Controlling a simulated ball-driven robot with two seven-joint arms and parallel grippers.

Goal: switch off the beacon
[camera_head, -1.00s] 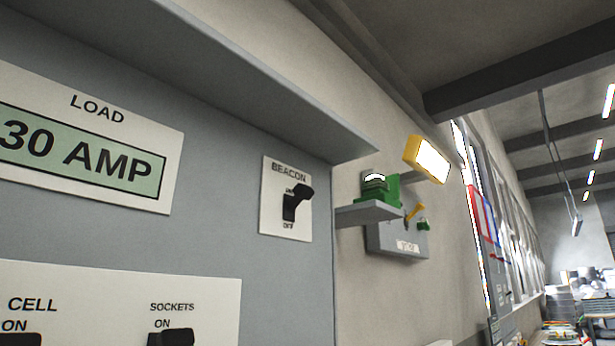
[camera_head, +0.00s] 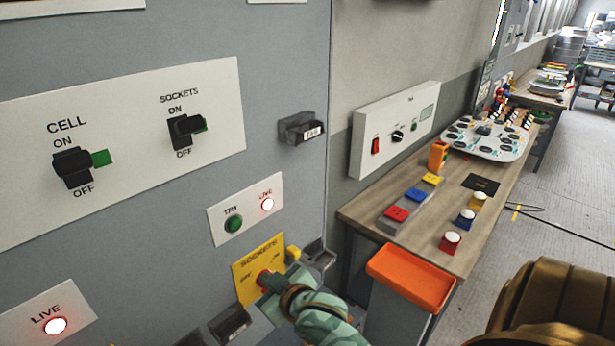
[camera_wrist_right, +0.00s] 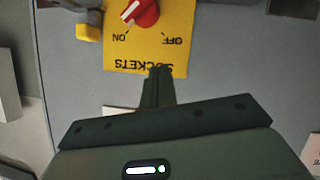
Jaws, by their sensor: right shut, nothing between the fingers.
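The beacon switch is out of sight now. Only a thin lower edge of what looks like its white plate (camera_head: 277,1) shows at the top of the head view. One second ago its black lever was tipped up toward ON. My right gripper (camera_head: 274,283) is low in the head view, by the yellow SOCKETS plate (camera_head: 241,288). In the right wrist view my gripper's dark green fingers (camera_wrist_right: 158,75) are shut and empty, over the plate's lettered edge. The plate's red knob (camera_wrist_right: 147,13) has its white pointer toward ON. My left gripper is not visible.
The grey panel carries black CELL (camera_head: 72,168) and SOCKETS (camera_head: 183,130) switches, a green TRY button (camera_head: 233,224) and lit LIVE lamps (camera_head: 267,205). A black block (camera_head: 295,130) juts out. Right is a wooden bench (camera_head: 500,215) with coloured buttons and an orange tray (camera_head: 410,280).

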